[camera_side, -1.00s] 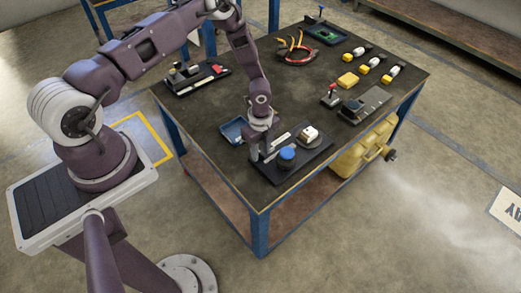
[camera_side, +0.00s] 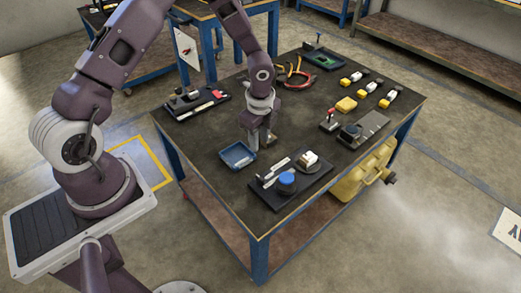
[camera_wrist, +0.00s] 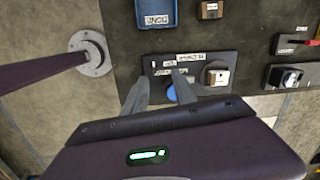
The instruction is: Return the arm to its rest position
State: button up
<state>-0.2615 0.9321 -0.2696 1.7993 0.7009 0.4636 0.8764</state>
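My arm is raised and bent over the table (camera_side: 215,185). My gripper (camera_side: 260,146) points down above the tabletop, to the right of a blue tray (camera_side: 227,160). Its two fingers are apart with nothing visible between them; they also show spread in the wrist view (camera_wrist: 161,82). A black panel (camera_side: 262,204) with a blue knob (camera_side: 286,179) and a white block (camera_side: 308,158) lies nearer the table's front corner, apart from the gripper.
A yellow tank (camera_side: 362,176) is below. The air above the table is open.

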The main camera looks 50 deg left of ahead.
jog(key=s+r+n+t+y, duration=0.1)
jog(key=s+r+n, duration=0.25)
jog(key=r, duration=0.75)
jog(key=s+r+n+t, duration=0.1)
jog(key=s+r+n, duration=0.25)
jog(key=r, duration=0.65)
jog(key=s+d+r+n+t+h, duration=0.1)
jog(key=s+d+r+n, duration=0.2)
jog(key=s, duration=0.6)
jog(key=s+d+r+n+t+h, duration=0.1)
jog(key=s+d+r+n+t, duration=0.1)
jog(key=s+r+n, duration=0.4)
jog(key=s+d, duration=0.1)
jog(key=s, duration=0.2)
jog(key=shift+r, duration=0.2)
